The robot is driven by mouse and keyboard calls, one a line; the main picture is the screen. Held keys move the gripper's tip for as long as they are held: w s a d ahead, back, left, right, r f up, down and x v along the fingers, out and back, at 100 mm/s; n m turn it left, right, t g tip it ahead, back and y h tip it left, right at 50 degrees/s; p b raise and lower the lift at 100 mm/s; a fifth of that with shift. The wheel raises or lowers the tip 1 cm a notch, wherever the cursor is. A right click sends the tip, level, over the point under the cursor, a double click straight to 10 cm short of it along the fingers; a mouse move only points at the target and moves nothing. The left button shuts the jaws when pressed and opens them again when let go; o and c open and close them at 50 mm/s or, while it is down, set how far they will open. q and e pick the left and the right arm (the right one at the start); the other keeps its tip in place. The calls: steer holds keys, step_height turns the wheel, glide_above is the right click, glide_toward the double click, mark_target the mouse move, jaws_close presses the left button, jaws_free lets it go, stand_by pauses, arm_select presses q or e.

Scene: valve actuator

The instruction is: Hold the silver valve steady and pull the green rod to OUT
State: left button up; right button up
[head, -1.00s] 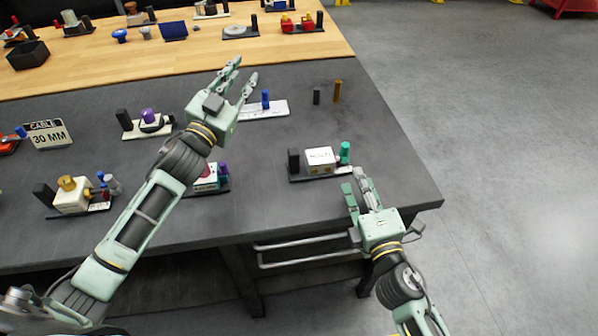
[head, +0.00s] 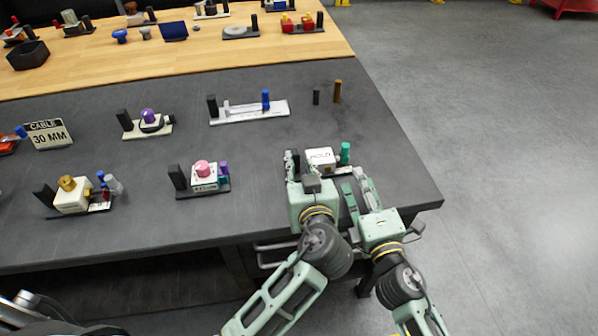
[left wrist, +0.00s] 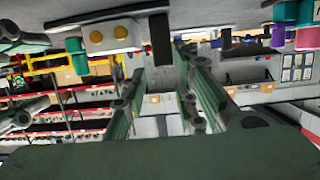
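The silver-white valve block (head: 321,157) sits on a dark base near the table's front right corner. The green rod (head: 345,152) stands upright at its right end, and a black post (head: 294,157) stands at its left end. My left gripper (head: 303,165) is at the post, partly covering post and base. In the left wrist view, its fingers (left wrist: 159,62) are apart, with the post (left wrist: 160,38) showing between the tips; contact is unclear. The block (left wrist: 110,37) and green rod (left wrist: 77,56) also show there. My right gripper (head: 356,182) is open and empty, just in front of the rod. I cannot read an OUT mark.
A pink-knobbed device (head: 203,170) stands left of the valve. A white slider device (head: 250,110) with a blue peg is behind it, and small black and brown pegs (head: 337,92) stand further back. My two grippers are close together. The table's right edge is close to the rod.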

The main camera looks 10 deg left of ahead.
mark_target(295, 160)
arm_select(q)
steer(key=shift+a+f, duration=0.2)
steer(key=shift+f, duration=0.2)
steer(key=shift+w+a+f, duration=0.15)
steer(key=shift+w, duration=0.05)
steer(key=shift+x, duration=3.4)
jaws_close()
arm_select(e)
steer(key=shift+c, duration=0.5)
